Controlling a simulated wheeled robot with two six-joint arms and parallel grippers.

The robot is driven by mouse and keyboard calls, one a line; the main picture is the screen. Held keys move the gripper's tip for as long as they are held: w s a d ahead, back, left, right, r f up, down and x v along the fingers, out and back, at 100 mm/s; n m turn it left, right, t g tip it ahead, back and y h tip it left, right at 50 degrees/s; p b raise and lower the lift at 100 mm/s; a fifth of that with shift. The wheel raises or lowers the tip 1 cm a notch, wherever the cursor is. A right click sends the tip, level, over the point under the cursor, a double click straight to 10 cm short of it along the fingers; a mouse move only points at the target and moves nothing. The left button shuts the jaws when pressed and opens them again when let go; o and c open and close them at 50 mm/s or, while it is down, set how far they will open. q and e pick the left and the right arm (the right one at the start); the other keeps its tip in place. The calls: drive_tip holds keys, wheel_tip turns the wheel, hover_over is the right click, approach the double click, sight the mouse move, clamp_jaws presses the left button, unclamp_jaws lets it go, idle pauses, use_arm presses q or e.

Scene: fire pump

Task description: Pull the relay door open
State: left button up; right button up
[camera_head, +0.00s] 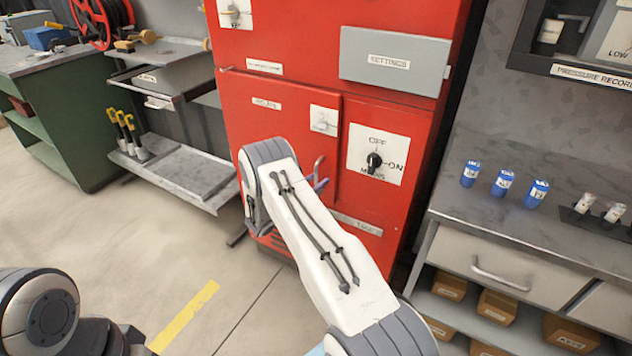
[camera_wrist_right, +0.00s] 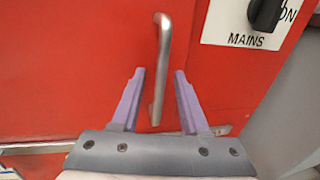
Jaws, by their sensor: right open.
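The relay door (camera_head: 285,125) is a red panel on the left of the red cabinet and appears shut flush. Its silver bar handle (camera_head: 318,168) stands upright near the door's right edge. In the right wrist view the handle (camera_wrist_right: 161,55) runs up between my two purple fingers, with a gap on both sides. My right gripper (camera_wrist_right: 160,72) is open, and its fingers do not press on the handle. In the head view most of the right gripper (camera_head: 319,184) is hidden behind my white forearm. My left gripper is not in view; only part of that arm shows at lower left.
A MAINS switch (camera_head: 374,161) on a white plate sits right of the door. A grey SETTINGS box (camera_head: 395,61) is above. A counter (camera_head: 540,230) with blue cylinders stands at right, and a metal shelf (camera_head: 180,170) at left. The floor (camera_head: 130,235) in front is open.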

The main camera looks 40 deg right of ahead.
clamp_jaws()
idle(1.3)
